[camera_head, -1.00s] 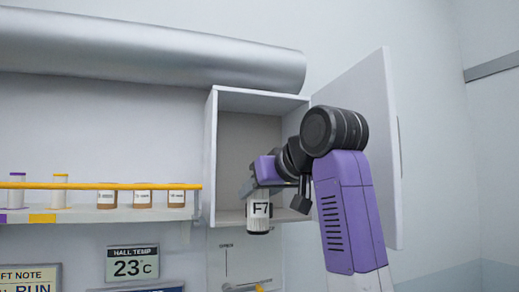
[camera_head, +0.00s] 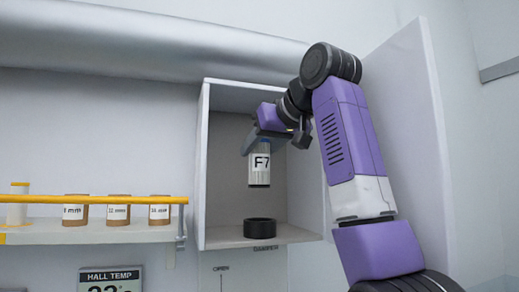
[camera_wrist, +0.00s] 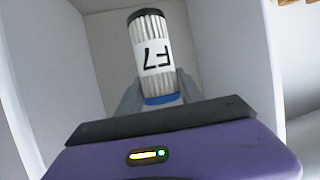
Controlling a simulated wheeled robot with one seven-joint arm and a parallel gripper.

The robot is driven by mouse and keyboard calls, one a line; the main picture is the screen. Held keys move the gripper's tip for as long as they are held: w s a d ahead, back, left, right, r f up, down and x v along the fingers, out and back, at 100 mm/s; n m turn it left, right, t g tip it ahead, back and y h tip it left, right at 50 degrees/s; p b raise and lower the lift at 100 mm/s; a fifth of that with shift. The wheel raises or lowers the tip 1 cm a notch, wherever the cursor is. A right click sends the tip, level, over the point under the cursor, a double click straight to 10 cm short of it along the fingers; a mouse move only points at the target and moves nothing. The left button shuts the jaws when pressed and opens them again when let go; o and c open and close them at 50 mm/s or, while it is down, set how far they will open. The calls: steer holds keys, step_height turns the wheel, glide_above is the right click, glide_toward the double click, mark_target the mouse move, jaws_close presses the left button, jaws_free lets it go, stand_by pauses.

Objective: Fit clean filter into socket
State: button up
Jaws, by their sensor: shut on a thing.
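The clean filter (camera_head: 260,167), a white pleated cylinder with an F7 label and a dark lower end, hangs upright in my gripper (camera_head: 264,140). In the wrist view the filter (camera_wrist: 153,55) shows its white pleats, with a blue band near my gripper (camera_wrist: 158,100). My gripper is shut on the filter's top end. The socket (camera_head: 260,228) is a black ring on the cabinet floor. The filter is above the socket and apart from it, roughly in line with it in the head view. The depth offset is hard to tell.
The open white cabinet (camera_head: 204,165) has side walls close around my gripper. Its door (camera_head: 405,110) stands open at the right, behind my arm. A shelf (camera_head: 100,233) with a yellow rail and several labelled jars is at the left. A silver duct (camera_head: 150,50) runs above.

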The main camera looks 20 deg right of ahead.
mark_target(265, 168)
steer(key=shift+s+r, duration=0.1)
steer(key=shift+f+b, duration=2)
steer(key=shift+f, duration=0.95)
steer(key=shift+p, duration=0.45)
steer(key=shift+f+b, duration=1.6)
steer(key=shift+f, duration=0.75)
steer(key=o, duration=1.5)
steer(key=shift+b+v, duration=1.15)
steer(key=shift+v, duration=2.85)
